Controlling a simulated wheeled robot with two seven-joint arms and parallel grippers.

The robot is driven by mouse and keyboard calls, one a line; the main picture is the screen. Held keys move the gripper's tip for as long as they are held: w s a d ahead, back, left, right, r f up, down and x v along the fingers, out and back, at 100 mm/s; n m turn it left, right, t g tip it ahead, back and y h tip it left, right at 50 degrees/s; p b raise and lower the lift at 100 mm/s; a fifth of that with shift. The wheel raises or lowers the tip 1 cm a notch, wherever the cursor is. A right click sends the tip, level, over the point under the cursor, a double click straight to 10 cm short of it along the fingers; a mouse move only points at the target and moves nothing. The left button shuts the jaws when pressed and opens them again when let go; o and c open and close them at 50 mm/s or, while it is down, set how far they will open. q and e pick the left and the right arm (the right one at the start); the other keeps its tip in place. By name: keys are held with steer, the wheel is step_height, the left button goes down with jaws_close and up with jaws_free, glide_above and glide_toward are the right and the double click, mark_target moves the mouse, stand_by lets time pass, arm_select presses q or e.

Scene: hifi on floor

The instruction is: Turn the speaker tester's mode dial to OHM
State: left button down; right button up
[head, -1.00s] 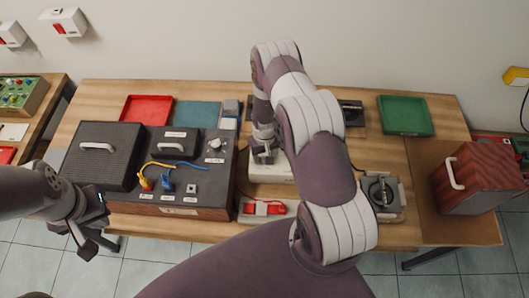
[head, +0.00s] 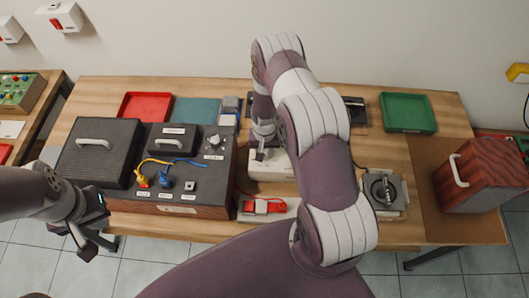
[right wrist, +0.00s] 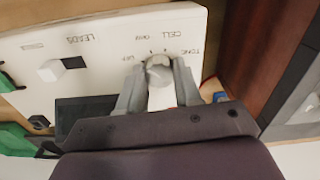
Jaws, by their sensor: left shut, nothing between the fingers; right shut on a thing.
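The speaker tester (head: 272,172) is a white box on the table, partly hidden behind my right arm in the head view. In the right wrist view its white top panel (right wrist: 100,52) shows upside down, with labels that look like TONE, CELL, LEADS and OFF. My right gripper (right wrist: 158,80) is shut on the mode dial (right wrist: 157,70), a pale knob, with a finger on each side. The small marks around the dial are blurred, so I cannot tell its exact setting. My left gripper (head: 88,240) is shut and empty, off the table's front left edge.
A dark amplifier unit (head: 200,200) with yellow and blue plugs stands left of the tester. A black speaker box (head: 98,153) is at the far left. A red meter-like item (head: 262,206) lies in front of the tester. A wooden speaker (head: 475,178) stands at the right.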

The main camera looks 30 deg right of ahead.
steer(key=m+b, duration=0.1)
steer(key=m, duration=0.2)
steer(key=shift+m+b, duration=0.65)
steer(key=shift+m, duration=0.55)
steer(key=o, duration=1)
steer(key=shift+o, duration=0.2)
steer(key=shift+r, duration=0.1)
